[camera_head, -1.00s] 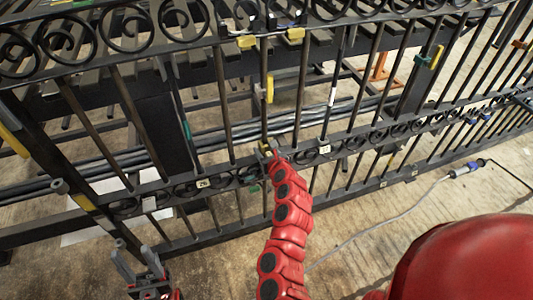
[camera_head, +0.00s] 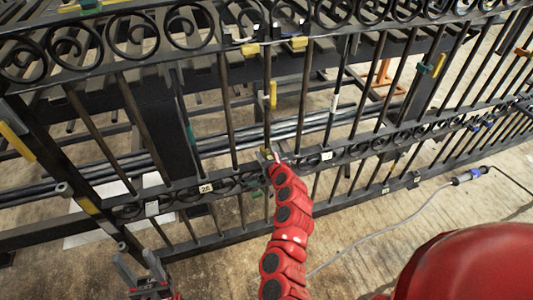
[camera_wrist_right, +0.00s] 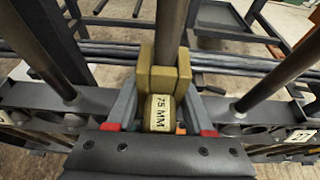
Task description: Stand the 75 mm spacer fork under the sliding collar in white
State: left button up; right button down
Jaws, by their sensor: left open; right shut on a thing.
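The 75 mm spacer fork (camera_wrist_right: 158,112) is a brass-yellow block marked "75 MM" in the right wrist view. My right gripper (camera_wrist_right: 160,118) is shut on it. Its two prongs point up and appear to sit either side of a dark vertical bar just above the gate's scroll rail. In the head view my right gripper (camera_head: 271,158) is small at that bar, and the fork is mostly hidden there. A white band (camera_head: 334,103) shows on a bar to the right; I cannot tell if it is the white collar. My left gripper (camera_head: 140,272) is open and empty, low at left.
The black gate has upper and lower scroll rails (camera_head: 370,148) and many close bars. A yellow piece (camera_head: 272,95) sits on a bar above my right gripper. A number tag (camera_head: 206,188) is on the lower rail. A cable (camera_head: 400,223) lies on the floor.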

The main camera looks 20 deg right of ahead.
dwell(0.8)
jog(key=c, duration=0.6)
grip_release()
jog(key=shift+f, duration=0.1)
jog(key=o, duration=0.4)
jog(key=shift+w+f, duration=0.15)
jog(key=shift+w, duration=0.05)
jog(key=shift+s, duration=0.1)
jog(key=shift+s, duration=0.1)
jog(key=p+v, duration=0.4)
jog(key=v, duration=1.3)
